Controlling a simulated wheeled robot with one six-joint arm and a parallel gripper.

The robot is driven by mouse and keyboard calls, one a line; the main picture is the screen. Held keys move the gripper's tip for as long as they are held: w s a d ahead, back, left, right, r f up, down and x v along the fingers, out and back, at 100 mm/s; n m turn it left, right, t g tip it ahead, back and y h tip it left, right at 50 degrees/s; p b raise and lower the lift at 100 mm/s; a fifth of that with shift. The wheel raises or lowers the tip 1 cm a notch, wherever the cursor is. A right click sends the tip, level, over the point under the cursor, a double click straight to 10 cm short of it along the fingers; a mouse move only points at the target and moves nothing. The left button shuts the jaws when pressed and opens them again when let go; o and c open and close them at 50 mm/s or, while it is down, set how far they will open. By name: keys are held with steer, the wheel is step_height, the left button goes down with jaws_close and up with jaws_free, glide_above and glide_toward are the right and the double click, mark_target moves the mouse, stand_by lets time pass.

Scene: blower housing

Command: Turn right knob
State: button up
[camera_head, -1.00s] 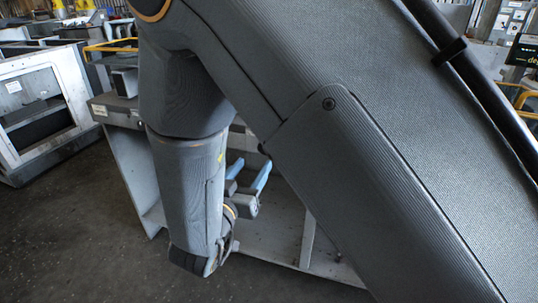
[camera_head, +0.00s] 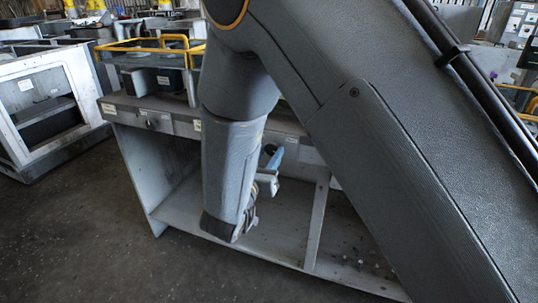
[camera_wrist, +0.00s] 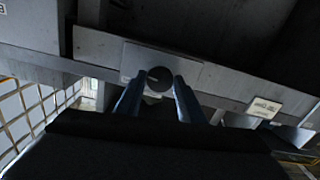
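In the wrist view a dark round knob (camera_wrist: 160,79) sits on a pale plate (camera_wrist: 190,68) on the grey panel. My gripper (camera_wrist: 157,82) points at it with two blue fingers spread apart. The knob shows between the fingertips; I cannot tell whether they touch it. In the head view my gripper (camera_head: 273,157) is at the bench front, partly hidden by my arm. That view shows another small dark knob (camera_head: 152,123) on the left of the front panel. The knob at my gripper is hidden there.
The grey bench (camera_head: 128,160) has an open lower bay with a divider (camera_head: 317,220) and small debris on its floor. A yellow rail (camera_head: 150,44) stands on top. A pale cabinet (camera_head: 85,90) stands at left. The floor (camera_head: 90,240) in front is clear.

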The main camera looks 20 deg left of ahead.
steer(key=c, duration=0.5)
steer(key=shift+c, duration=0.2)
steer(key=shift+m, duration=0.3)
steer(key=m, duration=0.3)
steer(key=shift+m+b, duration=0.45)
steer(key=shift+m, duration=1.45)
steer(key=o, duration=1.1)
steer(key=shift+c, duration=0.2)
